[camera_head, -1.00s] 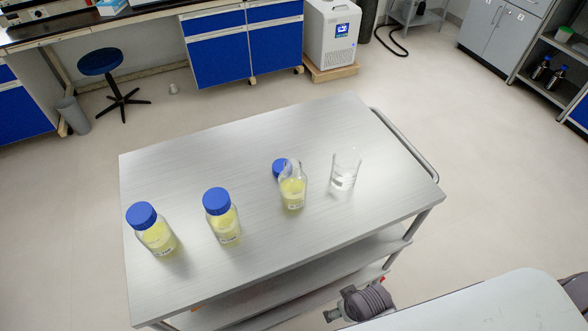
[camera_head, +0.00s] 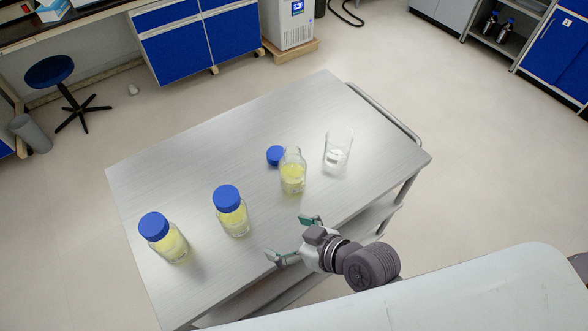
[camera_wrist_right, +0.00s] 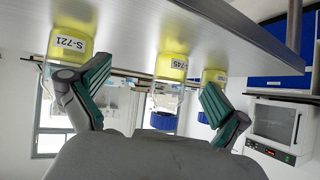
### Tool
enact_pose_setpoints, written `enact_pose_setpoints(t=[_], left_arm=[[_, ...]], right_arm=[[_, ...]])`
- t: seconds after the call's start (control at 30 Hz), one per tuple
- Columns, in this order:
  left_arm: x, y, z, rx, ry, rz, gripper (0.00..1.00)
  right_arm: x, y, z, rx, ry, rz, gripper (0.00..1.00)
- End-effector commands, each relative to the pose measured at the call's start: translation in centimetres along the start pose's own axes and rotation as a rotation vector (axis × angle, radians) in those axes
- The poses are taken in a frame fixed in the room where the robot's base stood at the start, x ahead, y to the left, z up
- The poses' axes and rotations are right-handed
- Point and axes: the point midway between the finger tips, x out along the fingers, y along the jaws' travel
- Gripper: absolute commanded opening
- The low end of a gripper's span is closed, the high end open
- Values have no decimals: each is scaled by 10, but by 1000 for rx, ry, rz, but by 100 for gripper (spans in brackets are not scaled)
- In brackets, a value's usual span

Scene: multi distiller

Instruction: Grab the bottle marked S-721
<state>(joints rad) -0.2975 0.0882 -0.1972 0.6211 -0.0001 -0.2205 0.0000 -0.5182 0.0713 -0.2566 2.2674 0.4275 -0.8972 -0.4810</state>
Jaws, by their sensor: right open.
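The bottle marked S-721 (camera_wrist_right: 70,45) is at the upper left of the right wrist view, which is upside down. It holds yellow liquid and no blue cap shows on it. It matches the uncapped bottle (camera_head: 292,177) on the cart in the head view. My right gripper (camera_head: 291,238) is open and empty at the cart's front edge, nearer me than the bottle and apart from it. In the wrist view its green-padded fingers (camera_wrist_right: 156,80) are spread, with the S-745 bottle (camera_wrist_right: 171,66) seen between them. My left gripper is not in view.
Two blue-capped bottles of yellow liquid (camera_head: 232,212) (camera_head: 165,238) stand to the left on the metal cart (camera_head: 200,160). A loose blue cap (camera_head: 275,155) lies behind the uncapped bottle, and a glass beaker (camera_head: 338,150) stands right of it. The cart's rear is clear.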

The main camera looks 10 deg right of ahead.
Motion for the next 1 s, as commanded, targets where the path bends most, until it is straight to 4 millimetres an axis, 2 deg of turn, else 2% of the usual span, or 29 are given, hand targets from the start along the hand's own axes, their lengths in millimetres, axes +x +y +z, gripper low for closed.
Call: enact_pose_setpoints(t=[0.13, 0.27, 0.33, 0.43, 0.53, 0.63, 0.8, 0.9, 1.0], left_arm=[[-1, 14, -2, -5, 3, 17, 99], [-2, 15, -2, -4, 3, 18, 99], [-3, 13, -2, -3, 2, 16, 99], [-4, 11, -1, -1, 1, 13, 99], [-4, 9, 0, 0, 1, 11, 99], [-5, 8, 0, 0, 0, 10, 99], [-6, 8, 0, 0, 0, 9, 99], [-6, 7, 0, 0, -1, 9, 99], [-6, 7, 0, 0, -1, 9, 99]], right_arm=[[5, -21, -59, -53, 267, -31, 100], [-7, -28, -123, -60, 574, 37, 100], [-18, -20, -152, -25, 725, 138, 100], [-32, 3, -170, 66, 839, 335, 100], [-35, 28, -161, 181, 812, 550, 100], [-27, 42, -132, 280, 668, 719, 100], [-10, 40, -81, 357, 381, 844, 100], [-5, 35, -65, 366, 281, 863, 100], [0, 38, -59, 366, 243, 868, 100]])
